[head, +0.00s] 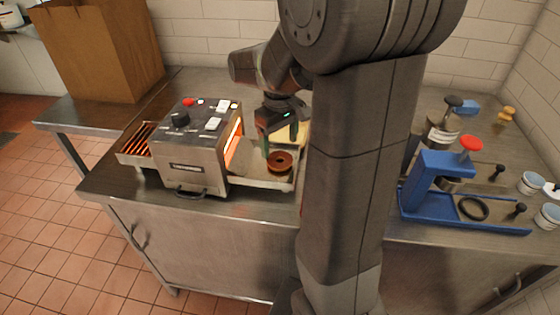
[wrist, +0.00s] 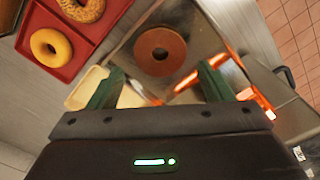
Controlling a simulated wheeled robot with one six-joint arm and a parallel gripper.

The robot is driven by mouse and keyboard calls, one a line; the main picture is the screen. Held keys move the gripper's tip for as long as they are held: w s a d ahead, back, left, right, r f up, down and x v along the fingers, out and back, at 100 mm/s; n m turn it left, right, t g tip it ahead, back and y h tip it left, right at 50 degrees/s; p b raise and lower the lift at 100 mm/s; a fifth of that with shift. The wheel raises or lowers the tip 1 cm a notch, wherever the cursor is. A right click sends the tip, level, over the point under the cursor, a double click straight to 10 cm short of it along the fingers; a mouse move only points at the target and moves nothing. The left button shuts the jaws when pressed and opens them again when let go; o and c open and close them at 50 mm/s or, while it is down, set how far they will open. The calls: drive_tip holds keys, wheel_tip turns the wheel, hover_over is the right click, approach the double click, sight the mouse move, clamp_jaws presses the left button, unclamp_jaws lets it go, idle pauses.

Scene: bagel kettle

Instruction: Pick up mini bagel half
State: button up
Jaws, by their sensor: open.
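The mini bagel half (head: 281,170) is a dark brown ring lying flat in the metal tray (head: 255,181) at the toaster's right side. In the wrist view the bagel half (wrist: 143,50) lies whole and uncovered beyond my fingertips, its hole showing. My gripper (head: 283,141) hangs just above the tray, close to the bagel half. In the wrist view my gripper (wrist: 162,70) has its two green fingers wide apart with nothing held between them. The fingers seem apart from the bagel half.
The toaster (head: 192,150), with glowing orange elements, stands close left of my gripper. A red tray (wrist: 62,22) holds yellowish ring bagels. A pale object (wrist: 85,88) is partly hidden behind a finger. A blue stand (head: 425,185) is farther right on the counter.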

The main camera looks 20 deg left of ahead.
sight(280, 155)
wheel_tip(280, 155, down, 5)
drive_tip(key=shift+d+r, duration=0.1)
drive_tip(key=c, duration=0.7)
